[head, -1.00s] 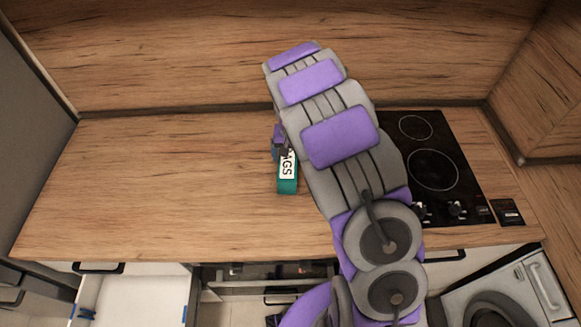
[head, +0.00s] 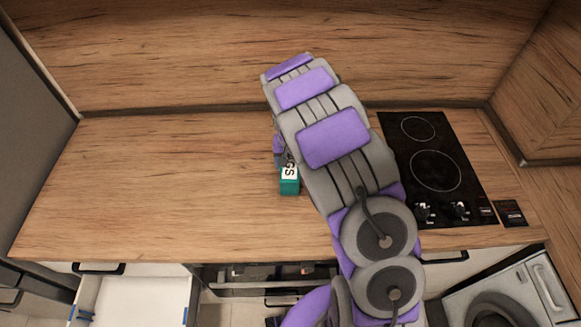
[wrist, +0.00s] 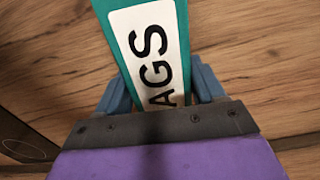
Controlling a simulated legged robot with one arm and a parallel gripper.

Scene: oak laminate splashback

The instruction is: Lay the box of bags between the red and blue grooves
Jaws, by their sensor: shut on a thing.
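The box of bags is a teal box with a white label reading "AGS" in the wrist view (wrist: 183,18). In the head view it shows beside my arm, over the middle of the wooden counter (head: 289,187). My gripper (wrist: 160,88) is shut on it, with a blue finger on each side. In the head view my gripper (head: 279,148) is mostly hidden behind my arm. I cannot tell whether the box touches the counter. An open white drawer (head: 135,300) at the lower left has blue marks (head: 84,315) on its sides. No red groove shows.
A black cooktop (head: 432,165) lies right of my arm. The counter's left part (head: 150,185) is clear. A wooden splashback (head: 180,55) rises behind. A washing machine (head: 505,290) stands at the lower right, below the counter edge.

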